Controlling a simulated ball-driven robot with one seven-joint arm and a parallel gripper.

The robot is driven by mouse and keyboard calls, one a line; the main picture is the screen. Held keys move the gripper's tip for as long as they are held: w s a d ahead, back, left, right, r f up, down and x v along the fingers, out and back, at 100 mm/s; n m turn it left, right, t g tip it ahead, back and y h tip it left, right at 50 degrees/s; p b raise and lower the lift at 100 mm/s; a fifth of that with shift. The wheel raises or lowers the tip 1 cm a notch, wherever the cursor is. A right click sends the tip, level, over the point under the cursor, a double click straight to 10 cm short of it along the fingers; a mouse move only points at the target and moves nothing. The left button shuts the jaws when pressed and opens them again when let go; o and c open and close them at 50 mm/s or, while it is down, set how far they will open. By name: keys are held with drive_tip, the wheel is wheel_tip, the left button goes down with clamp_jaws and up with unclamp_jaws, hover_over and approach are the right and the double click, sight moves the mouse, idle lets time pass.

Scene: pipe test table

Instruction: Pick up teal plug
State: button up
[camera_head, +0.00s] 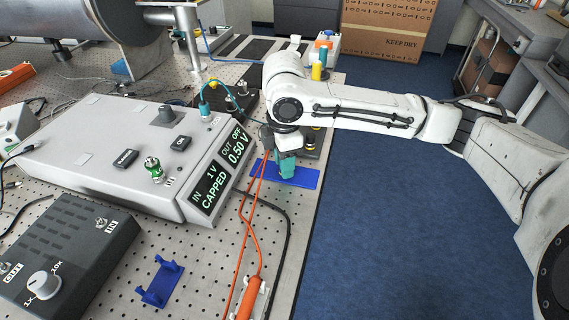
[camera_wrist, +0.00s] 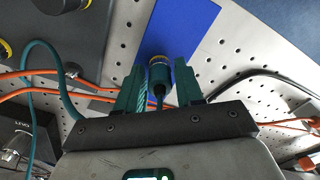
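A teal plug (camera_wrist: 160,80) with a yellow ring at its far end lies between the two fingers of my gripper (camera_wrist: 161,88) in the wrist view. Its cable end points toward the camera. The fingers stand apart, one on each side of it. I cannot tell whether they touch it. In the head view my gripper (camera_head: 287,164) points down over a blue mat (camera_head: 306,178), and the plug cannot be made out apart from the fingers. Another teal connector (camera_head: 204,108) stands at the back edge of the grey meter unit.
The grey meter unit (camera_head: 110,140) reads CAPPED, 0.50 V, left of my gripper. Orange cables (camera_head: 247,225) and a black cable run close by on the perforated table. A blue holder (camera_head: 161,283) and a dark box (camera_head: 65,250) stand in front. Blue floor is open on the right.

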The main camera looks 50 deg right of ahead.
clamp_jaws()
drive_tip(key=shift+r, duration=0.55)
drive_tip(key=s+r, duration=1.2)
drive_tip(key=s, duration=0.2)
drive_tip(key=shift+d, duration=0.45)
